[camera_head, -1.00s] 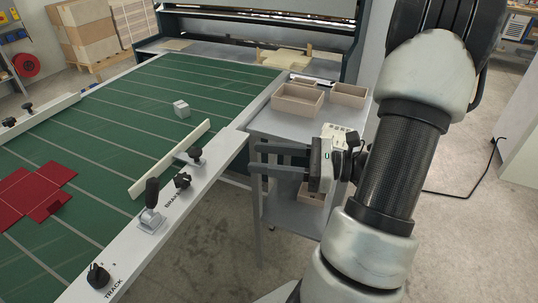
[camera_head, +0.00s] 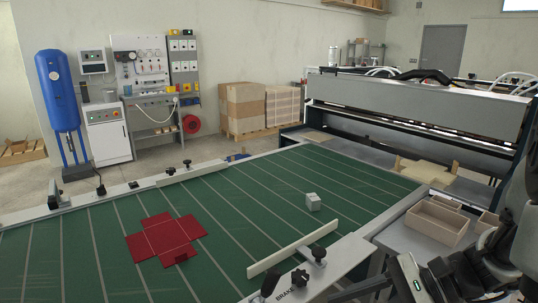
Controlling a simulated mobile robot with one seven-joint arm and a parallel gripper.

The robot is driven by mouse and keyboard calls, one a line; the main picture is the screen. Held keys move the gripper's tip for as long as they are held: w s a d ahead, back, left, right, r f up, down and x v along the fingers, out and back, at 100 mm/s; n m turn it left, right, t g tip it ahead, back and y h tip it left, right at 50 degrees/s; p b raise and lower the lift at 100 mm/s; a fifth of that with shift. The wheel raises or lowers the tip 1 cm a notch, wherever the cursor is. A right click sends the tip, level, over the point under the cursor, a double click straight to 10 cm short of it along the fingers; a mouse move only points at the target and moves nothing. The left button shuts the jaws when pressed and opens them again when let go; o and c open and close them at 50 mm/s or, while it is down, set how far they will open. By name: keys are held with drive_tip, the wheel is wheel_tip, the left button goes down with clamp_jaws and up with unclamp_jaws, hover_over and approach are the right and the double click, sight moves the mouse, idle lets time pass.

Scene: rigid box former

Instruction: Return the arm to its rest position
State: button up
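My arm (camera_head: 512,245) is folded low at the right edge of the head view. Part of my gripper's body (camera_head: 412,280) shows at the bottom right, in front of the grey side table. Its fingers cannot be made out clearly, so I cannot tell their opening. Nothing held is visible.
The green belt table (camera_head: 90,262) carries a flat red box blank (camera_head: 165,238), a small grey cube (camera_head: 313,202) and a pale guide bar (camera_head: 292,248). A long machine (camera_head: 420,105) stands behind.

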drive_tip(key=s+r+n+t+h+p, duration=0.2)
drive_tip(key=r+n+h+p, duration=0.3)
drive_tip(key=r, duration=1)
drive_tip(key=s+a+r+n+t+h+p, duration=0.1)
drive_tip(key=s+r+n+t+h+p, duration=0.1)
drive_tip(key=r+n+h+p, duration=0.4)
wheel_tip(320, 180, up, 9)
drive_tip(key=s+n+p, duration=0.1)
drive_tip(key=n+p, duration=0.4)
drive_tip(key=p, duration=0.4)
drive_tip(key=shift+n+h, duration=0.3)
drive_tip(key=shift+n, duration=0.1)
drive_tip(key=shift+a+f, duration=0.1)
drive_tip(key=shift+f, duration=0.05)
